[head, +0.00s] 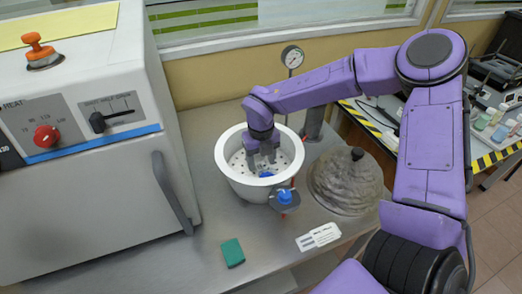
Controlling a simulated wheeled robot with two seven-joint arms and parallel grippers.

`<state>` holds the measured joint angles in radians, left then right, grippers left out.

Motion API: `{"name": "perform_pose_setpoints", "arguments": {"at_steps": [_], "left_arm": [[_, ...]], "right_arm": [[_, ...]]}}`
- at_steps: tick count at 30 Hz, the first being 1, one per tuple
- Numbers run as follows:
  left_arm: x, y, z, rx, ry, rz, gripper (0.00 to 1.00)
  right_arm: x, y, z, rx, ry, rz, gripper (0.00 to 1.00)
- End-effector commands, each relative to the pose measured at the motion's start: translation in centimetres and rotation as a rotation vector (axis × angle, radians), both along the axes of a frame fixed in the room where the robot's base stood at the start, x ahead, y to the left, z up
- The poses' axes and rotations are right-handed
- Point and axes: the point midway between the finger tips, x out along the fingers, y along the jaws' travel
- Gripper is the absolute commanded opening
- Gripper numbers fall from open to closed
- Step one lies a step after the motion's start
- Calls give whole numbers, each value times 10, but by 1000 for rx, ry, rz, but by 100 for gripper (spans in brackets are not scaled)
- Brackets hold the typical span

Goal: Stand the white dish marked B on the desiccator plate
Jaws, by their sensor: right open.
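The desiccator (226,172) is a wide white bowl on the metal bench, with its top open. Inside it lies the pale desiccator plate (239,161), which has small holes. My right gripper (263,166) points down inside the bowl, low over the plate, with its fingers apart. A small blue patch (266,174) shows by the fingertips; I cannot tell what it is. I cannot make out the white dish marked B; any dish between or under the fingers is too small or hidden to tell. My left gripper is not in view.
A grey domed lid (345,183) stands right of the bowl, under my right arm. A blue tap (285,196) juts from the bowl's front. A large oven (100,180) fills the left. A green block (232,252) and white card (319,237) lie in front.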

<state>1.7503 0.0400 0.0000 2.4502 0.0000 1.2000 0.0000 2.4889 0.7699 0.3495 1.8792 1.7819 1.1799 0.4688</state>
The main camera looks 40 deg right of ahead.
Motion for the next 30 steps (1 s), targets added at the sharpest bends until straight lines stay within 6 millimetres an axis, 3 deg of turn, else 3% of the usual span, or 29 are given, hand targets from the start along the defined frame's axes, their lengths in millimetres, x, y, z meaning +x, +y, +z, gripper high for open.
{"name": "perform_pose_setpoints", "arguments": {"at_steps": [9, 13, 18, 30], "left_arm": [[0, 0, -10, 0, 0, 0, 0], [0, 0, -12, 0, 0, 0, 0], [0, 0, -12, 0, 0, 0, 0], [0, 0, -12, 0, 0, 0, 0]], "right_arm": [[1, 0, 78, 2, -7, -1, 59], [1, 0, 101, 1, -4, -1, 59], [0, 0, 113, 2, -1, 1, 59], [0, 0, 113, 2, 0, 0, 59]]}}
